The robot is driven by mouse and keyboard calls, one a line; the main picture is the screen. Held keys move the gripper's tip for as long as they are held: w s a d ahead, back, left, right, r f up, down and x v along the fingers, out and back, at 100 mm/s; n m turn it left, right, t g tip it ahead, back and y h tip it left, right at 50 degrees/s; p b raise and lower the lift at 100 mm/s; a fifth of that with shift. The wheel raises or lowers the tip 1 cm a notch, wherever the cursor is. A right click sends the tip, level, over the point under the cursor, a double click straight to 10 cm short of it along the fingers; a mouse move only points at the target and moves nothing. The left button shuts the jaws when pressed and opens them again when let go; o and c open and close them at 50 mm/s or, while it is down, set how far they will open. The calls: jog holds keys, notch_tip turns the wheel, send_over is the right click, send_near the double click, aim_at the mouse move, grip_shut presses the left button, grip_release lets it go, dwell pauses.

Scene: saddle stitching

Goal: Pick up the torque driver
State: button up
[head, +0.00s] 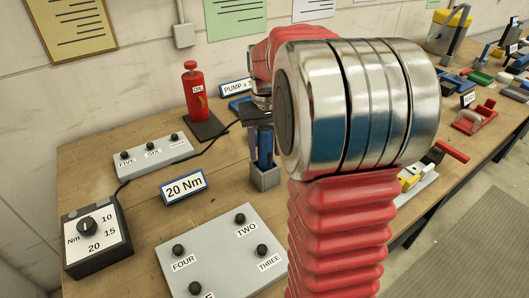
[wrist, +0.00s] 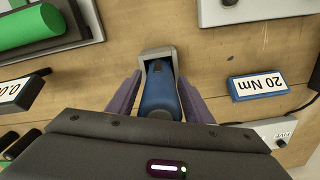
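The torque driver (head: 265,148) is blue and stands upright in a small grey holder (head: 264,180) on the wooden bench. In the wrist view the driver (wrist: 158,92) shows end on, with the grey rim of its holder (wrist: 157,52) around its far end. My gripper (wrist: 159,85) has its two purple fingers on either side of the driver. The fingers look open around it; whether either one touches it is hard to see. In the head view my gripper (head: 259,140) is over the holder, partly hidden by my arm.
A 20 Nm sign (head: 184,186) stands just left of the holder. A grey button box (head: 222,254) lies in front, a dial box (head: 95,238) at the left and another button box (head: 152,156) behind.

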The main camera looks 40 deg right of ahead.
aim_at(268, 128)
jog(key=c, duration=1)
jog(key=shift+r, duration=0.1)
notch_tip(268, 128, up, 10)
jog(key=shift+f, duration=0.1)
jog(key=shift+s, duration=0.15)
dwell(0.5)
jog(key=shift+s+d+r, duration=0.1)
jog(key=shift+s+r, duration=0.1)
jog(key=shift+s, duration=0.1)
jog(key=s+r+m, duration=0.1)
jog(key=s+m, duration=0.3)
jog(key=s, duration=0.7)
jog(key=shift+d+r, duration=0.2)
jog(key=shift+d, duration=0.1)
jog(key=shift+s, duration=0.15)
